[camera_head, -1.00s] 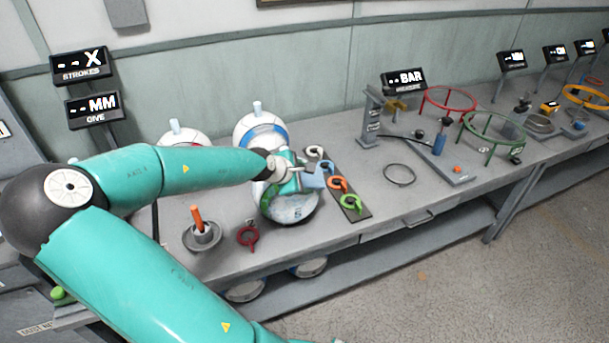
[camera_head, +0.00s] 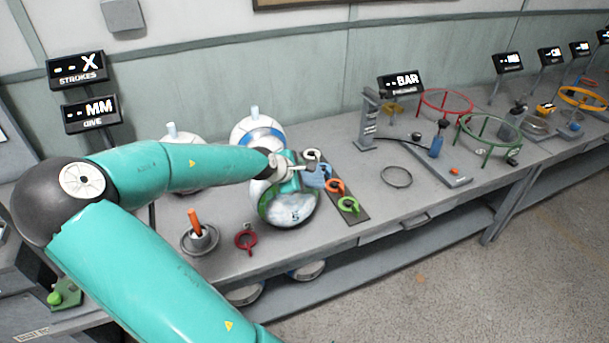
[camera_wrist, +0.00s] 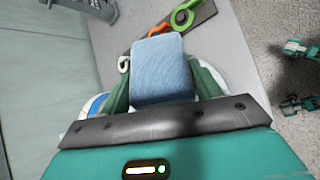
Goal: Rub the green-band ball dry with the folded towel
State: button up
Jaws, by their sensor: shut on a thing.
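The folded towel (camera_wrist: 161,72) is a light blue pad held between the fingers of my gripper (camera_wrist: 163,88) in the wrist view. In the head view the towel (camera_head: 317,176) shows as a small blue patch beside the ring strip. My gripper (camera_head: 293,172) is shut on it, over the green-band ball (camera_head: 290,207), a white ball with green markings at the bench's front. The wrist view mostly hides this ball behind the towel and gripper. Whether the towel touches the ball I cannot tell.
A blue-band ball (camera_head: 258,131) and another white ball (camera_head: 172,133) stand behind. A dark strip (camera_head: 360,214) with coloured rings lies to the right.

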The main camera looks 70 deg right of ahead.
jog(key=shift+a, duration=0.9)
jog(key=shift+d, duration=1.5)
jog(key=shift+a, duration=1.5)
dwell(0.9)
jog(key=shift+s+a+r, duration=0.2)
jog(key=shift+s+r, duration=1.75)
jog(key=shift+r, duration=0.25)
jog(key=shift+a, duration=0.1)
